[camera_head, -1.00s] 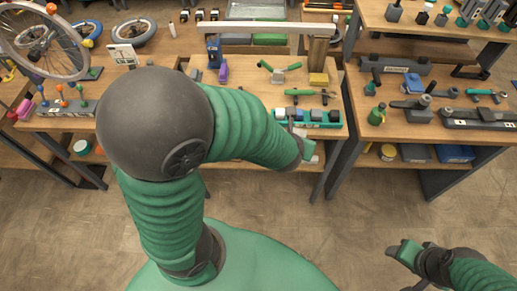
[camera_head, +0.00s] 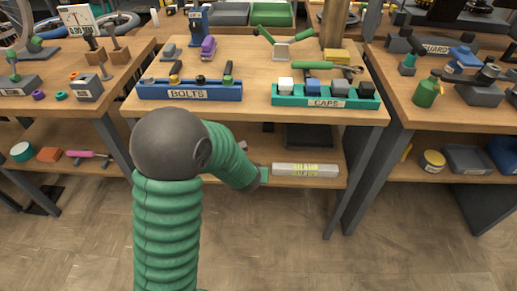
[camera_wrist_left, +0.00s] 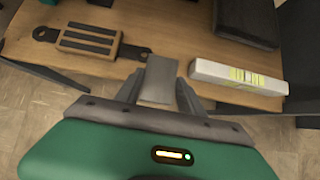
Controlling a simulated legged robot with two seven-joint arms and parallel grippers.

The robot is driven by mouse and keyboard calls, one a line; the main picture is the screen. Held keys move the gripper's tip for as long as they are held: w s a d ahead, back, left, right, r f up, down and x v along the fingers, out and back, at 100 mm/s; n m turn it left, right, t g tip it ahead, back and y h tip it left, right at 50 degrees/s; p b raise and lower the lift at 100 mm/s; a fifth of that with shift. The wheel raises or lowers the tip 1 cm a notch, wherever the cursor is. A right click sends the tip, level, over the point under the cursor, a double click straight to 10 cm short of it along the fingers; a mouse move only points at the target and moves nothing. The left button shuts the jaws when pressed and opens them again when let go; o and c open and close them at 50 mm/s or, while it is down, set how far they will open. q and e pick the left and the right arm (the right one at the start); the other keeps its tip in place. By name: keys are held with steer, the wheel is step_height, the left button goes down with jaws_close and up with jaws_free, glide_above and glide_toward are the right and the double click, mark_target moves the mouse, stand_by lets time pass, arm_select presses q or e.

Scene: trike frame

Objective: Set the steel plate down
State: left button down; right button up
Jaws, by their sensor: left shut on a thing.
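In the left wrist view, the steel plate (camera_wrist_left: 158,82) is a small flat grey piece held upright between the fingers of my left gripper (camera_wrist_left: 160,92). The gripper is shut on it. The plate is over the front edge of the lower wooden shelf (camera_wrist_left: 160,48); I cannot tell whether it touches the wood. In the head view, my left gripper (camera_head: 262,177) reaches the lower shelf under the middle bench, left of a white bar. The plate is hidden there. My right gripper is not in view.
The white bar (camera_wrist_left: 238,76) with a yellow-green label lies right of the plate. A brown piece with dark strips (camera_wrist_left: 90,42) lies to its left, and a dark tray (camera_wrist_left: 247,20) is behind. The bench top (camera_head: 255,62) above holds the bolts rack (camera_head: 190,94) and caps rack (camera_head: 326,102).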

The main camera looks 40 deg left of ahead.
arm_select(q)
steer(key=shift+w+a+f, duration=0.7)
steer(key=shift+a+f, duration=0.05)
steer(key=shift+a, duration=0.1)
steer(key=w, duration=0.3)
steer(key=w+p, duration=0.1)
steer(key=w, duration=0.2)
steer(key=shift+w+a, duration=0.2)
steer(key=shift+w, duration=0.1)
steer(key=p, duration=0.3)
glide_above(267, 150)
steer(key=s+d, duration=0.2)
steer(key=s, duration=0.1)
steer(key=shift+w+a+f, duration=0.15)
steer(key=shift+a+f, duration=0.1)
steer(key=shift+f, duration=0.2)
steer(key=shift+w+f, duration=0.2)
steer(key=shift+w, duration=0.1)
step_height(267, 150, down, 4)
steer(key=b, duration=0.2)
steer(key=shift+r+b, duration=0.2)
steer(key=shift+b, duration=0.15)
steer(key=shift+r, duration=0.15)
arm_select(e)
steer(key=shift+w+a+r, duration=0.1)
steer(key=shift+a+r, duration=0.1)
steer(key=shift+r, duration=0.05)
arm_select(q)
steer(key=c, duration=0.7)
jaws_free()
